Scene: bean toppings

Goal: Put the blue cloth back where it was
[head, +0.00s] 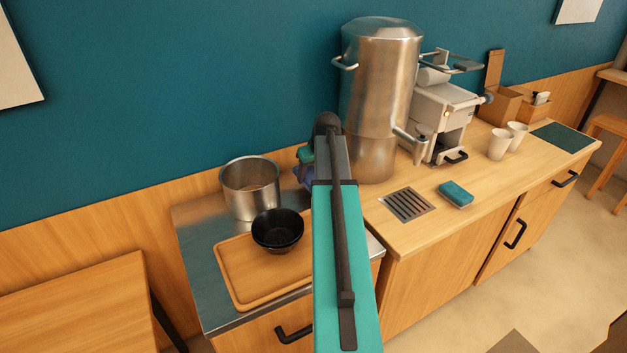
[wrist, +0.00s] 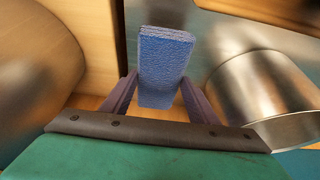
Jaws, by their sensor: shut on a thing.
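The blue cloth (wrist: 163,62) shows in the wrist view as a folded, thick, textured block. My gripper (wrist: 160,82) is shut on it, with one dark finger on each side. In the head view my gripper (head: 304,174) is mostly hidden behind my arm, between the steel pot and the tall steel urn, near the back wall. The cloth cannot be told apart clearly there.
The steel pot (head: 250,188) stands left of my gripper, the urn (head: 379,100) right. A black bowl (head: 278,230) sits on a wooden tray (head: 240,285). A drain grate (head: 407,205) and teal sponge (head: 456,194) lie right. A white machine (head: 440,110) stands beyond.

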